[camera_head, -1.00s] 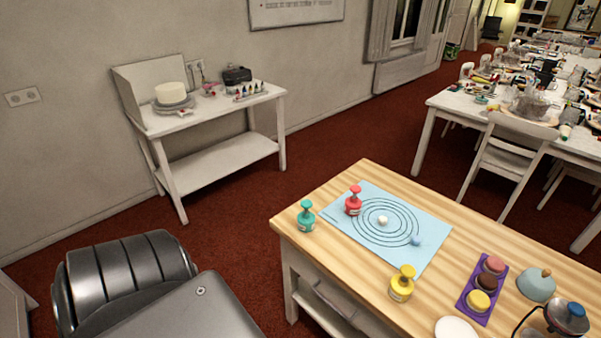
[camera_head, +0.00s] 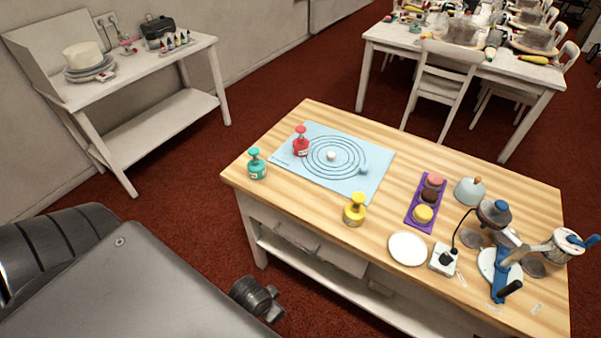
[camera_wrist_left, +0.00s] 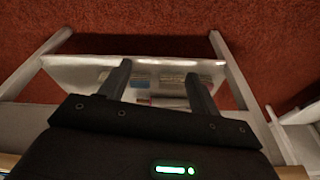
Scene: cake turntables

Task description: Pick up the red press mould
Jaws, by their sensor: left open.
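The red press mould (camera_head: 301,141) stands upright on the left part of the pale blue mat (camera_head: 372,181), which is printed with dark rings, on the wooden-topped table. My left gripper (camera_wrist_left: 158,82) shows in the left wrist view with its two dark fingers apart and nothing between them. Behind its fingers is a white shelf unit over red carpet; the red mould is not in that view. I cannot make out the left gripper's fingers in the head view. My right gripper is in no view.
A teal press mould (camera_head: 257,164) stands left of the mat and a yellow one (camera_head: 354,210) at its front corner. A purple tray (camera_head: 411,219), white plate (camera_head: 407,248) and blue-handled device (camera_head: 500,262) are to the right. A white side table (camera_head: 155,125) stands behind left.

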